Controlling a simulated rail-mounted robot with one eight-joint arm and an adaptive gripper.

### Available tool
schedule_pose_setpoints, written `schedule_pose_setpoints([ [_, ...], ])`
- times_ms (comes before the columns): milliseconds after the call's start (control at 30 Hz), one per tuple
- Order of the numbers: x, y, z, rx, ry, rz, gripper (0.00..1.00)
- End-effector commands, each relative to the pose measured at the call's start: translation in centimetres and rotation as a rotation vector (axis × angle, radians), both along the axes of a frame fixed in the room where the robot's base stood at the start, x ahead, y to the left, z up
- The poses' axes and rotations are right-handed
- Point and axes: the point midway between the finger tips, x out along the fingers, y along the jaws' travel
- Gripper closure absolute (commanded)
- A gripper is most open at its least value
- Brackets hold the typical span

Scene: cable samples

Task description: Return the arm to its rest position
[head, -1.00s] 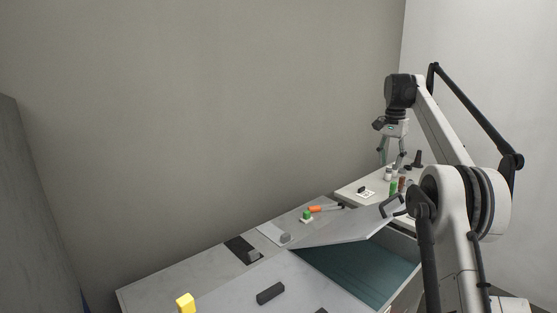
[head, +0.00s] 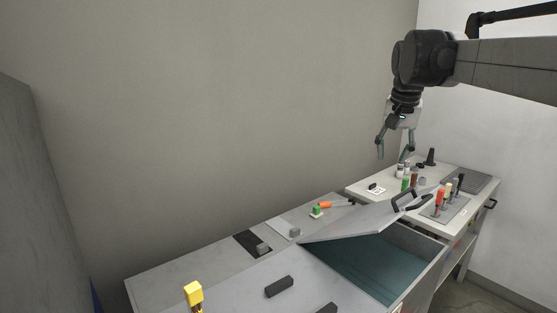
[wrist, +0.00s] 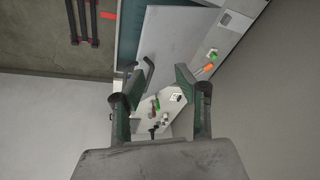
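My gripper (head: 394,150) hangs from my arm at the upper right of the head view, pointing down. It is in the air above the far workbench. Its fingers are spread wide with nothing between them. In the wrist view my gripper (wrist: 160,100) also shows open and empty, with the bench tops far beyond its fingertips.
A tilted grey lid (head: 365,222) with a dark handle stands raised over a teal-lined compartment (head: 375,265). The far bench (head: 425,222) holds several small bottles and upright orange and dark items. A yellow block (head: 193,292) and dark block (head: 279,287) are on the near bench.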

Motion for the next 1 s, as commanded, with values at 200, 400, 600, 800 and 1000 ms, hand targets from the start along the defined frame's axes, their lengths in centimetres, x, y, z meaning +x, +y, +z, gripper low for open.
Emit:
schedule_pose_setpoints([
  [200, -6.2, 2.4, -1.9, -0.022, -0.056, 0.081, 0.69],
  [400, -11.8, 4.2, -4.5, -0.044, -0.109, 0.154, 0.69],
  [600, -17.5, 5.8, -8.1, -0.068, -0.161, 0.226, 0.69],
  [800, -23.1, 7.2, -12.6, -0.094, -0.214, 0.297, 0.69],
  [1000, -28.3, 8.2, -17.9, -0.12, -0.267, 0.365, 0.69],
])
